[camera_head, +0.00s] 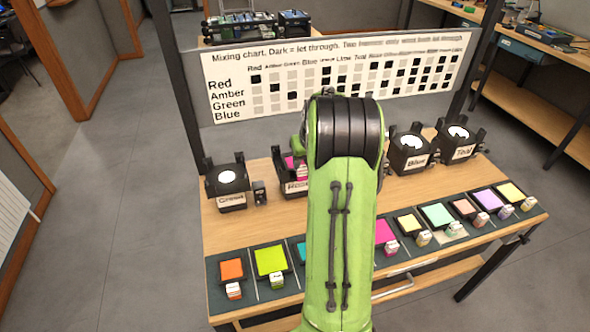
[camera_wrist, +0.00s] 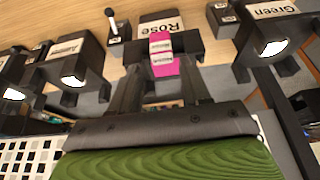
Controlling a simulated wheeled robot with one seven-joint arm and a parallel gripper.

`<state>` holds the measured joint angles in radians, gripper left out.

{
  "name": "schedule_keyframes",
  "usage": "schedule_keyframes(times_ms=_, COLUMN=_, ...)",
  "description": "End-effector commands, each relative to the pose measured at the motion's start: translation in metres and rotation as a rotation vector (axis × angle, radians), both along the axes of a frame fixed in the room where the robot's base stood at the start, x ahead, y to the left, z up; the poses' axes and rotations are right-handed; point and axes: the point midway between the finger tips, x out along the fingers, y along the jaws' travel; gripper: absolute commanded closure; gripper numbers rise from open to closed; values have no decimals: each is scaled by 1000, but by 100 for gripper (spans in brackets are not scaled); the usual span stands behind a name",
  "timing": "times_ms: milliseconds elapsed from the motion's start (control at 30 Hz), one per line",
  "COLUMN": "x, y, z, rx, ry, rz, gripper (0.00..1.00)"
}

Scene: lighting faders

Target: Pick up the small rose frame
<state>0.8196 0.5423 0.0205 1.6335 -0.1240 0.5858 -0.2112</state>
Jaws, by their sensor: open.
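A small rose-pink frame (camera_wrist: 163,68) with white labelled tags sits at the front of the black lamp marked Rose (camera_wrist: 188,40), in the wrist view. In the head view part of the pink frame (camera_head: 300,173) shows beside my arm, above the Rose label. My gripper (camera_wrist: 162,84) is open, its two dark fingers on either side of the pink frame, with no visible grip on it. In the head view my green arm hides most of the Rose lamp and my gripper. Another magenta frame (camera_head: 384,231) lies in the front row.
A mixing chart (camera_head: 225,75) stands upright behind.

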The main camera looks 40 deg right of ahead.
Motion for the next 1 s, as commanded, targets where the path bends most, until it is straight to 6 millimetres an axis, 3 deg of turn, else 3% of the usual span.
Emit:
schedule_keyframes(times_ms=33, x=3, y=-1, z=-12, rx=2, ry=2, rz=0, gripper=53)
schedule_keyframes(times_ms=233, x=12, y=-5, z=-34, rx=1, ry=2, rz=1, gripper=53)
schedule_keyframes(times_ms=400, x=23, y=-10, z=-64, rx=1, ry=2, rz=1, gripper=53)
schedule_keyframes(times_ms=700, x=27, y=-12, z=-71, rx=-1, ry=-1, rz=1, gripper=53)
schedule_keyframes(times_ms=1000, x=27, y=-12, z=-71, rx=-1, ry=-1, rz=1, gripper=95)
